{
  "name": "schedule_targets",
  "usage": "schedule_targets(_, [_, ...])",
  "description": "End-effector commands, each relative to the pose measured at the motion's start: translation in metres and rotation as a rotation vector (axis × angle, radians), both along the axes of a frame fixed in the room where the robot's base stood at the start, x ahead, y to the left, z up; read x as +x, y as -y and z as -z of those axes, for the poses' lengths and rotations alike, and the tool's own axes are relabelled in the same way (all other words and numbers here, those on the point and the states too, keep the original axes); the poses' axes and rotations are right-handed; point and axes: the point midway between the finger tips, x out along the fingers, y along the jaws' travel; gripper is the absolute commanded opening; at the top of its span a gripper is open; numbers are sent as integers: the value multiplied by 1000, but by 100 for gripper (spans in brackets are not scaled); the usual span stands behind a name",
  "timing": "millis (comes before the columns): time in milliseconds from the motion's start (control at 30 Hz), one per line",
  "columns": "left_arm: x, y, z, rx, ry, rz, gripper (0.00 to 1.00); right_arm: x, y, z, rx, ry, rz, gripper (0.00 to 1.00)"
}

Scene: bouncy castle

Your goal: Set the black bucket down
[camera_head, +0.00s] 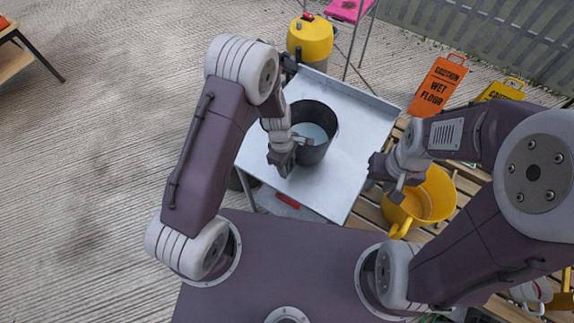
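The black bucket (325,117) is upright over the grey metal tabletop (352,105), and a pale grey-blue surface shows inside it. From this high angle its base appears to be at the tabletop, but I cannot tell whether it touches. My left gripper (292,152) is at the bucket's near left side, overlapping its rim in the picture. I cannot tell whether its fingers are closed on the rim. My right gripper (387,181) is beyond the table's right edge, beside a yellow bucket (437,193) and apart from the black one. Its finger opening is unclear.
The tabletop is bare right of and behind the black bucket. An orange wet-floor sign (437,86) stands at right. A red item (287,200) lies below the table's front edge.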

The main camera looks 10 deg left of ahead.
Motion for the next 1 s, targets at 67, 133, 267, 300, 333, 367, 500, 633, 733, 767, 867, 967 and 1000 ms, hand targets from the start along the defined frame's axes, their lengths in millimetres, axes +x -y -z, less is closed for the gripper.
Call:
schedule_targets(67, [1, -1, -10, -1, 3, 1, 40, 0, 0, -3, 0, 0, 0, 30])
schedule_targets(133, [2, -2, -25, -2, 5, 0, 40, 0, 0, -5, 0, 0, 0, 30])
schedule_targets(267, [4, -6, -60, -1, 7, -1, 40, 0, 0, -7, 0, 0, 0, 30])
schedule_targets(300, [4, -7, -70, -2, 7, -1, 40, 0, 0, -7, 0, 0, 0, 30])
schedule_targets(333, [4, -8, -77, -1, 6, -1, 40, 0, 0, -7, 0, 0, 0, 30])
schedule_targets(367, [4, -9, -84, -2, 6, -1, 40, 0, 0, -7, 0, 0, 0, 30])
schedule_targets(500, [5, -11, -109, -1, 4, 0, 40, 0, 0, -7, 0, 0, 0, 30])
schedule_targets(633, [4, -13, -119, 0, 1, 0, 40, 0, 0, -7, 0, 0, 0, 30])
schedule_targets(733, [4, -13, -121, 0, 1, 1, 40, 0, 0, -7, 0, 0, 0, 30])
schedule_targets(767, [4, -14, -122, 0, 2, 7, 40, 0, 0, -7, 0, 0, 0, 30])
schedule_targets(867, [-6, -28, -132, 7, 35, 139, 40, 0, 0, -7, 0, 0, 0, 30])
schedule_targets(967, [-30, -57, -149, 34, 103, 453, 40, 0, 0, -7, 0, 0, 0, 30])
schedule_targets(1000, [-42, -68, -155, 47, 126, 589, 40, 0, 0, -7, 0, 0, 0, 30])
